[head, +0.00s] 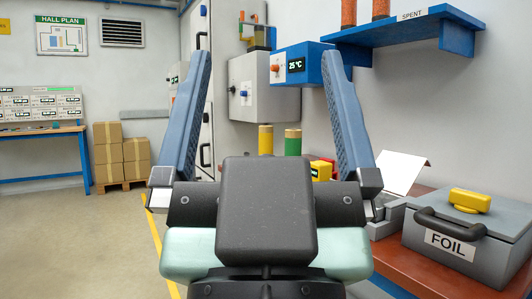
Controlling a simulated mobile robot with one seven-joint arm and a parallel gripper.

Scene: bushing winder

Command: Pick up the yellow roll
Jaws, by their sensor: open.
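The yellow roll (265,140) stands upright beyond my gripper, a little left of a green roll (293,143). Its top end is brownish and its lower part is hidden behind my gripper's body. My gripper (267,57) is open, with its two blue fingers spread wide left and right. In the picture the yellow roll shows between the fingers, but it stands farther off. Nothing is held.
A grey FOIL box (483,250) with a yellow object (470,200) on its lid stands on the red-brown bench (420,262) at right. A small yellow device (320,170) sits near the rolls. A blue shelf (405,33) juts out above. Open floor lies left.

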